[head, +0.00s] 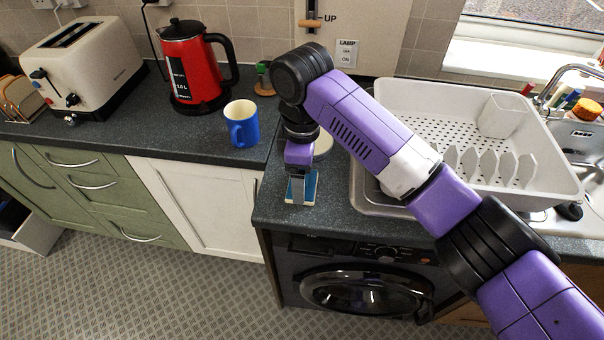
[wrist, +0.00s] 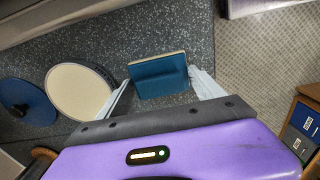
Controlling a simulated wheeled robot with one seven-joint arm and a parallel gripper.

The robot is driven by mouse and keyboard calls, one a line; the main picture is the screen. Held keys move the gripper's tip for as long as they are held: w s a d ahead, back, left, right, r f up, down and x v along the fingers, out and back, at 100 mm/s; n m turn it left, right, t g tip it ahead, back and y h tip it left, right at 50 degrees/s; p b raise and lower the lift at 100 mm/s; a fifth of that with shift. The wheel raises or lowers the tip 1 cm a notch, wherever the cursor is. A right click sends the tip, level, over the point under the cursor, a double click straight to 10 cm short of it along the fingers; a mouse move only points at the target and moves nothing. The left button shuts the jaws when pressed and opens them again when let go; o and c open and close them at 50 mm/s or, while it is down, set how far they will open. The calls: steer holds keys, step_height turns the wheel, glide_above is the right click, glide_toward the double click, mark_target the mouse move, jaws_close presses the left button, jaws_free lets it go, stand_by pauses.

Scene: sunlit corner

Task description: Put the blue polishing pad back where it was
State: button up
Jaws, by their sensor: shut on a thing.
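The blue polishing pad (wrist: 158,76) is a blue block with a pale layer along one edge in the wrist view. My gripper (wrist: 160,85) has a finger at each side of it and is shut on it. In the head view the pad (head: 309,187) shows partly behind my gripper (head: 298,187), over the dark worktop near its front edge, above the washing machine's left end. I cannot tell whether the pad touches the worktop. A round cream disc (wrist: 80,92) lies left of the pad in the wrist view; it is partly hidden behind my wrist in the head view (head: 323,144).
A blue mug (head: 241,124) and a red kettle (head: 191,70) stand left of my gripper. A white dish rack (head: 385,92) is to the right, under my arm. A dark blue round thing (wrist: 25,103) lies beyond the disc.

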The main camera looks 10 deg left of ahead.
steer(key=o, duration=1.3)
step_height(320, 180, up, 12)
